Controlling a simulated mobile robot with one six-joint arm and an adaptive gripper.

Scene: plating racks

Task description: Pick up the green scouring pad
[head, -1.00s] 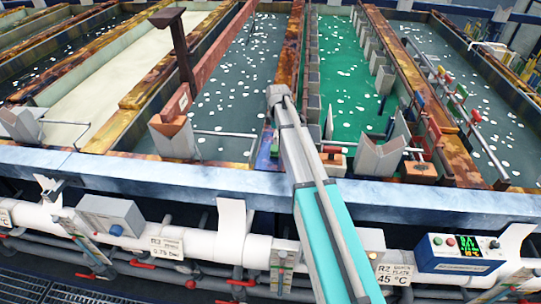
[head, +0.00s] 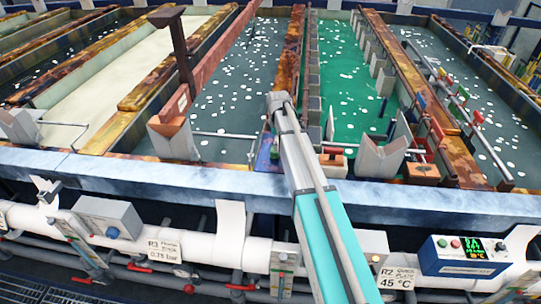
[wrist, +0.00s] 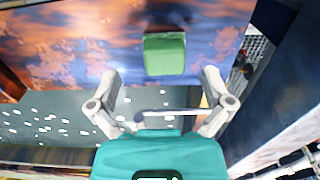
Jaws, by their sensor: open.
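The green scouring pad (wrist: 165,54) is a small green block in the wrist view. It lies on a rust-stained ledge (wrist: 60,50), at the top middle of the picture. My gripper (wrist: 160,74) is open, with its two fingers spread apart to either side. The pad lies ahead of the gap between the fingertips, and nothing is held. In the head view my gripper (head: 279,100) is over the rusty divider (head: 290,50) between two tanks. I cannot make out the pad there; the arm may hide it.
A tank of green liquid (head: 345,85) lies right of the divider and a grey-water tank (head: 235,85) lies left. A brown post (head: 180,45) stands farther left. A blue front rail (head: 130,175) and a control box (head: 463,255) are nearer me.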

